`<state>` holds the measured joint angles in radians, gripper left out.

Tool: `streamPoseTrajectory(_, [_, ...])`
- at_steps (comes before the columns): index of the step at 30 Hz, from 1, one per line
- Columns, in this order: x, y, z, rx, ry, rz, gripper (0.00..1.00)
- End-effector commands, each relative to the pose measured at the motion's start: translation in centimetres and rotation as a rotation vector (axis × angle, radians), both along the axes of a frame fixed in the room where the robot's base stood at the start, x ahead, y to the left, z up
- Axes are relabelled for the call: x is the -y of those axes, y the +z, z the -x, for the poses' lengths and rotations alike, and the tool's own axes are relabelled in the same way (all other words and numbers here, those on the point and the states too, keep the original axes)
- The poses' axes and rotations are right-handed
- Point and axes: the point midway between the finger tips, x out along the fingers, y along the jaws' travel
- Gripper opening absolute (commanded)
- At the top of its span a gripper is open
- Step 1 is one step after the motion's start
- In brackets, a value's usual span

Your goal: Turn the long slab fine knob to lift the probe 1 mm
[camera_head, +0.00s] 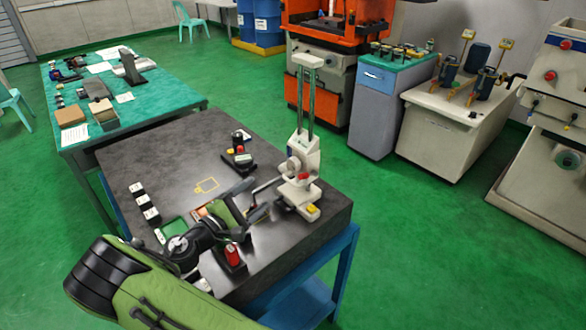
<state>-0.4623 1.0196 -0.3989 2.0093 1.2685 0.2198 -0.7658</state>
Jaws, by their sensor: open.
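A pale height gauge (300,170) with two tall dark columns stands upright on the dark stone table (180,165), near its right corner. Its carriage has a round pale knob on the left, a red part (303,177) in front, and a yellow part (313,210) on the base. I cannot tell which part is the long slab fine knob, and the probe tip is unclear. My gripper (264,200) is open, just left of the gauge base. Whether it touches the gauge is not clear.
Several small blocks (144,202) lie at the table's left. A yellow square outline (206,186) marks bare stone. A green-topped bench (150,91) stands behind left.

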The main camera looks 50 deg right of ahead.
Motion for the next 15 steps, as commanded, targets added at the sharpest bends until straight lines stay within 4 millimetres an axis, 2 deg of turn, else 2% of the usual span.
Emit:
streamPoseTrajectory(9, [7.9, 0.0, -0.3, 0.003, -0.009, -0.004, 0.69])
streamPoseTrajectory(15, [12.5, 0.0, -0.6, 0.004, -0.007, -0.005, 0.69])
